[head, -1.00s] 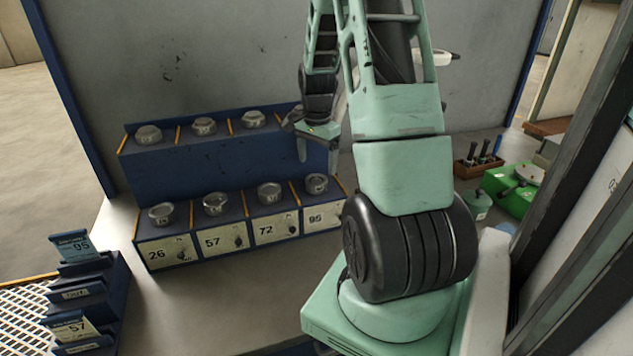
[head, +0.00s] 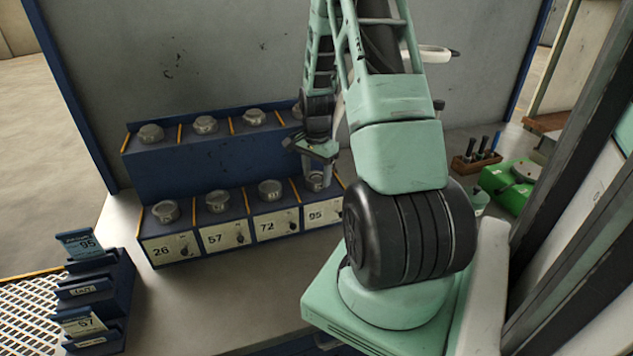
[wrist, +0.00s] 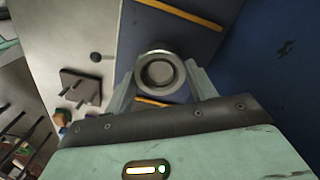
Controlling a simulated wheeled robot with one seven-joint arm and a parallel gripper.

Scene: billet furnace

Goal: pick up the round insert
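Several round grey metal inserts stand on a blue two-step rack (head: 215,170). The lower row has one each above the labels 26 (head: 165,211), 57 (head: 218,201), 72 (head: 270,189) and 95 (head: 316,181). My gripper (head: 317,177) points down over the insert above label 95 and partly hides it. In the wrist view that insert (wrist: 159,72) shows as a ring with a hollow centre. The open fingers of my gripper (wrist: 160,80) lie on either side of it. I cannot tell whether they touch it.
More round inserts, such as one at the back left (head: 151,134), stand on the upper step. A blue card holder (head: 110,290) is at the lower left. A green box (head: 512,185) and a wooden tool block (head: 476,163) are at the right. The bench front is bare.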

